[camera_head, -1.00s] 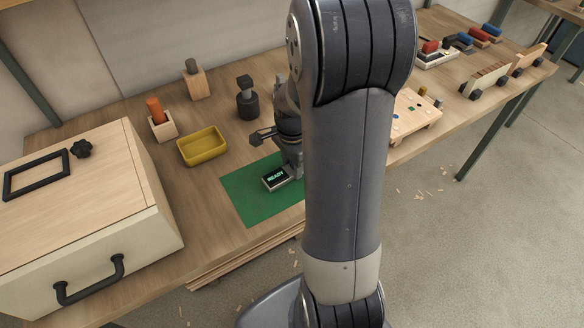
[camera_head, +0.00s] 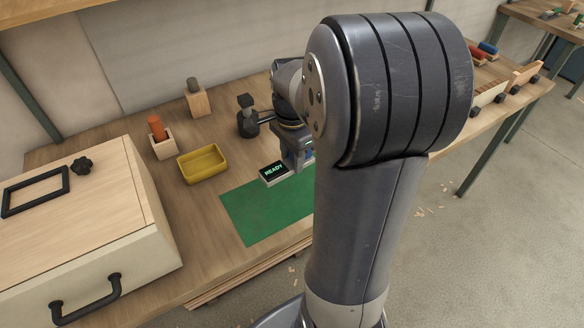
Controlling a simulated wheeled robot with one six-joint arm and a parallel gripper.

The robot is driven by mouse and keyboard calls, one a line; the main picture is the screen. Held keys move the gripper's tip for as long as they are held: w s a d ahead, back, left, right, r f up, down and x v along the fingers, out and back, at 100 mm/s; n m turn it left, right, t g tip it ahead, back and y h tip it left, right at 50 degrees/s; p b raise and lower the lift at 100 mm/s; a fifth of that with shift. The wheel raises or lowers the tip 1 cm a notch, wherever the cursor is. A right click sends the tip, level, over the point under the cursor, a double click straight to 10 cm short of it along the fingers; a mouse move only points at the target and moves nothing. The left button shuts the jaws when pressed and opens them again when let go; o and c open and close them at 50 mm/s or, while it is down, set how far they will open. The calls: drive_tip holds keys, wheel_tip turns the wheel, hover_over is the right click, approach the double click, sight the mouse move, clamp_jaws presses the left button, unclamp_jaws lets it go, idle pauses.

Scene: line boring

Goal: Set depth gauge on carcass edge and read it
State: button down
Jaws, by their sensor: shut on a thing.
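The depth gauge (camera_head: 272,174) is a small block with a black screen that reads "READY". My gripper (camera_head: 299,164) is shut on it at its right side, over the back edge of the green mat. The fingertips are partly hidden, and the height of the gauge above the mat is hard to judge. A large cream box with a wooden top, which looks like the carcass (camera_head: 112,190), stands at the left, well apart from the gauge. Its right top edge is bare.
A black frame (camera_head: 64,184) and a black knob (camera_head: 81,167) lie on the box top. A yellow tray (camera_head: 203,177), an orange-handled piece in a holder (camera_head: 156,126) and a dark stand (camera_head: 247,125) are on the bench. The green mat (camera_head: 262,215) is clear in front.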

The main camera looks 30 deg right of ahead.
drive_tip(key=shift+r, duration=0.3)
drive_tip(key=shift+r+p, duration=1.9)
drive_tip(key=shift+r, duration=0.15)
drive_tip(key=shift+f, duration=0.1)
